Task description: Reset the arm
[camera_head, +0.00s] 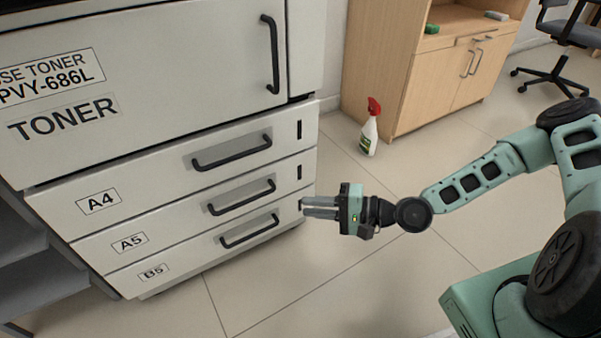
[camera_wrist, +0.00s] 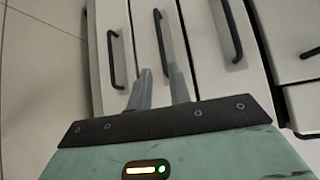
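My arm reaches in from the right in the head view. My gripper (camera_head: 304,207) points left, in front of the lower drawers of the white printer cabinet (camera_head: 165,152). Its two fingers are apart with nothing between them. In the wrist view, the gripper (camera_wrist: 159,69) shows the same gap, with the drawer fronts and their black handles beyond. The A4 drawer (camera_head: 150,190), A5 drawer (camera_head: 160,222) and B5 drawer (camera_head: 190,250) look shut. I cannot tell the exact distance from the fingertips to the drawers; no handle is held.
A spray bottle (camera_head: 369,135) with a red top stands on the floor behind the arm. A wooden cabinet (camera_head: 430,85) with a green item (camera_head: 432,29) is at the back; an office chair (camera_head: 565,55) is at back right. Tiled floor (camera_head: 290,285) below the gripper is clear.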

